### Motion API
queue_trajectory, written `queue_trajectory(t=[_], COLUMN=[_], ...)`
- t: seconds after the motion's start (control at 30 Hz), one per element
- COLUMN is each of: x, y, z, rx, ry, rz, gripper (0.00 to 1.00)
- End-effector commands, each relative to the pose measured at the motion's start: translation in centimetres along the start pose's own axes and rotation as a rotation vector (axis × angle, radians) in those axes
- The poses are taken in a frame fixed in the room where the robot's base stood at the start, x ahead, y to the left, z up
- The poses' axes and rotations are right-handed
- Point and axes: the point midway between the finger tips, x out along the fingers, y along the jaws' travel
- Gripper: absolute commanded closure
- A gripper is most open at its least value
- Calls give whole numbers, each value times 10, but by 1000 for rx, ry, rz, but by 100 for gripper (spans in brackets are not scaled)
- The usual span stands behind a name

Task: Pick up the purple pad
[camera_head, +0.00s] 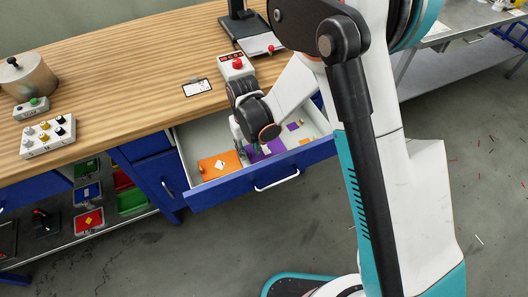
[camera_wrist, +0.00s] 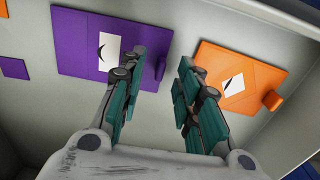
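The purple pad (camera_wrist: 80,47) lies flat on the floor of an open drawer, at the upper left in the wrist view. It carries a white label with a dark curved mark. In the head view the purple pad (camera_head: 274,147) is partly hidden by my arm. My gripper (camera_wrist: 173,68) is open and empty, with a gap between its teal-padded fingers. It points down into the drawer. The left finger overlaps the purple pad's right end in the wrist view and hides part of it; I cannot tell whether they touch.
An orange pad (camera_wrist: 240,78) with a white label and raised tab lies beside my right finger. A small purple piece (camera_wrist: 14,68) lies at far left. The blue drawer front (camera_head: 225,187) and walls surround the pads. A red-button box (camera_head: 237,67) stands on the worktop behind.

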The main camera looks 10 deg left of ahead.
Motion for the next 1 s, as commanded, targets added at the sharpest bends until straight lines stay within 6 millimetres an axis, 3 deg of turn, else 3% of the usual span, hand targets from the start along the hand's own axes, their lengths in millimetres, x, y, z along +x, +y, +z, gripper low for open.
queue_trajectory(t=[0.1, 0.3, 0.33, 0.47, 1.0], x=[14, 13, 13, 13, 6], y=[0, 0, 0, 0, 0], z=[0, 1, 1, 1, 1], rx=[0, 0, 0, 0, 0], ry=[0, 0, 0, 0, 0], rz=[0, 0, 0, 0, 0], gripper=[69, 69, 71, 100, 100])
